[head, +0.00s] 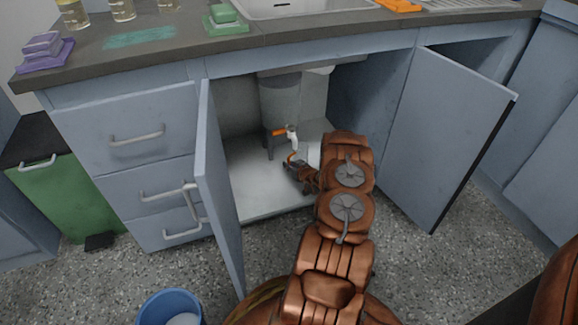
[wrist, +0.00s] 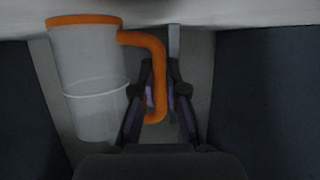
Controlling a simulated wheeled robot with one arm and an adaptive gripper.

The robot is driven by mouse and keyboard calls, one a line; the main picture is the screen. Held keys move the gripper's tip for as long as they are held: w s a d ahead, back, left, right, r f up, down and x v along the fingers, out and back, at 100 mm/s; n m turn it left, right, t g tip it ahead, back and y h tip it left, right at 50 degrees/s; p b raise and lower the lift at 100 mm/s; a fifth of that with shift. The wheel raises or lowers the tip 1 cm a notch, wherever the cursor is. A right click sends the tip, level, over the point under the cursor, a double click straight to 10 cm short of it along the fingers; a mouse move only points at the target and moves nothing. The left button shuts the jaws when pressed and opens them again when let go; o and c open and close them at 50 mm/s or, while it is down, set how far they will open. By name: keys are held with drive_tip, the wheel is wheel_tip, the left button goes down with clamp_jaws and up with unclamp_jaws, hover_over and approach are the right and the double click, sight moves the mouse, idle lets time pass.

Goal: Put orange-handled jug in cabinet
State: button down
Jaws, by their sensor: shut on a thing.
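The jug (wrist: 88,85) is clear with an orange rim and a curved orange handle. In the wrist view it hangs left of the fingers, rim toward the picture's top. My gripper (wrist: 159,92) is shut on the orange handle. In the head view my gripper (head: 298,170) reaches inside the open cabinet (head: 262,204) under the sink, over its pale floor. A small orange bit shows by the fingers there; the jug's body is hard to make out. I cannot tell whether the jug touches the cabinet floor.
The left door (head: 215,180) and right door (head: 445,140) stand open on either side of my arm. Plumbing (head: 279,100) with an orange-levered valve (head: 280,131) hangs at the cabinet's back. A blue bucket (head: 170,308) stands at the front left. The left cabinet floor looks clear.

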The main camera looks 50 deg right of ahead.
drive_tip(key=c, duration=1.2)
unclamp_jaws()
drive_tip(key=shift+f, duration=0.1)
drive_tip(key=p+v, duration=0.3)
drive_tip(key=v, duration=0.9)
drive_tip(key=shift+r+p, duration=0.2)
drive_tip(key=shift+p, duration=0.1)
drive_tip(key=shift+a, duration=0.1)
